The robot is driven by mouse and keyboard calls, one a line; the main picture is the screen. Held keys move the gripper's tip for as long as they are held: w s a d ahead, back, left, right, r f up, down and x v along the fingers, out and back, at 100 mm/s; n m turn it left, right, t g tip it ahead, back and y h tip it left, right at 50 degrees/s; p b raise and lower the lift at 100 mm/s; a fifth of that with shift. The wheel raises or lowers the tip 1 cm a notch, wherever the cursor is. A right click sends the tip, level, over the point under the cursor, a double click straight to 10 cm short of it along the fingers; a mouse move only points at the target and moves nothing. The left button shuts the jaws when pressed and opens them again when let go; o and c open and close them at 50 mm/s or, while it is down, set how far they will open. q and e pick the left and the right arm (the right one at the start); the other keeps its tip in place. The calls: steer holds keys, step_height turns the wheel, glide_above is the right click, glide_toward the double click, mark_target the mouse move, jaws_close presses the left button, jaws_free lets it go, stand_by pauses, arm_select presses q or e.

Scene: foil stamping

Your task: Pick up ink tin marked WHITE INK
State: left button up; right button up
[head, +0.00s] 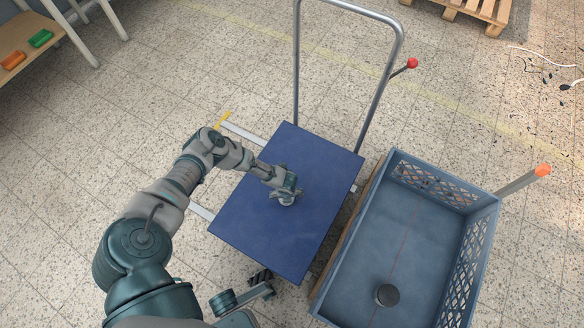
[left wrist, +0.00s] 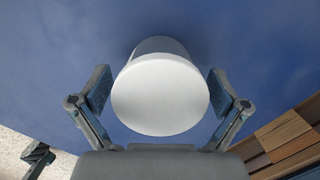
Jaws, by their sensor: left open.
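A white round tin (left wrist: 160,95) stands on the blue platform of a cart, its plain white lid facing the left wrist camera. No label shows, so I cannot read its marking. My left gripper (head: 287,196) is over the platform at the tin. In the left wrist view my left gripper (left wrist: 160,97) is open, one finger on each side of the tin, with small gaps. In the head view the tin (head: 287,203) is mostly hidden under the gripper. Dark parts of mine show at the bottom of the head view; the right gripper's jaws cannot be made out.
The blue cart platform (head: 250,225) is otherwise clear, with a metal handle (head: 297,60) behind. A grey-blue crate (head: 420,225) stands to its right, holding a dark round tin (head: 387,295). A wooden shelf (head: 25,35) is at top left, a pallet (head: 478,10) at top right.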

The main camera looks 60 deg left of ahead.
arm_select(q)
steer(key=shift+w+r, duration=0.1)
steer(key=shift+r, duration=0.15)
steer(key=shift+a, duration=0.1)
steer(key=c, duration=1.5)
steer(key=shift+o, duration=0.2)
